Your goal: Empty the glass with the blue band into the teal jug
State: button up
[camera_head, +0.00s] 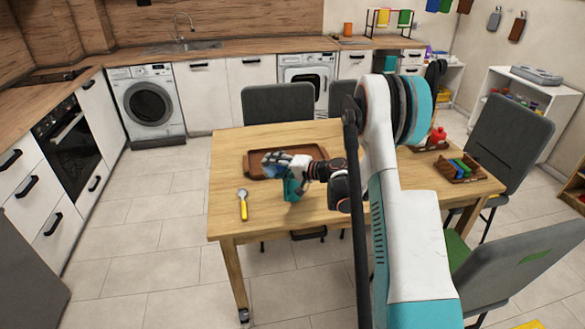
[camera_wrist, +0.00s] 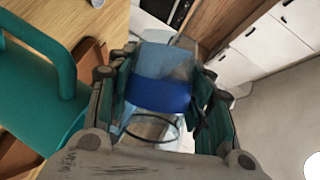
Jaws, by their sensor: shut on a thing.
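My gripper (camera_head: 285,163) is shut on the glass with the blue band (camera_wrist: 158,95), with a finger on each side of it in the wrist view. The glass is clear, with a pale blue part next to the band; I cannot tell how much is in it. In the head view the glass (camera_head: 273,158) looks tilted to the left, above the table. The teal jug (camera_head: 292,188) stands on the table just below my gripper, partly hidden by it. The jug (camera_wrist: 38,100) also shows at the left of the wrist view, beside the glass, with its handle visible.
A brown tray (camera_head: 253,163) lies behind the jug on the wooden table (camera_head: 300,220). A spoon with a yellow handle (camera_head: 243,205) lies to the left. A brown holder with coloured items (camera_head: 458,170) stands at the right. Chairs surround the table.

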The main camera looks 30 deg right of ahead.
jog(key=shift+w+d+r+m+y, duration=0.1)
jog(key=shift+d+r+m+y, duration=0.1)
jog(key=shift+d+r+m, duration=0.3)
jog(key=shift+w+d+r+m+y, duration=0.1)
jog(key=shift+d+r+m+y, duration=0.15)
jog(key=shift+r, duration=0.4)
dwell(0.4)
jog(key=shift+d+f+m+t+y+b, duration=0.1)
jog(key=shift+f+m+t+y+b, duration=0.25)
jog(key=shift+m+b, duration=0.65)
dwell(0.4)
jog(key=shift+d+r+b, duration=0.1)
jog(key=shift+r+b, duration=0.05)
jog(key=shift+b, duration=0.2)
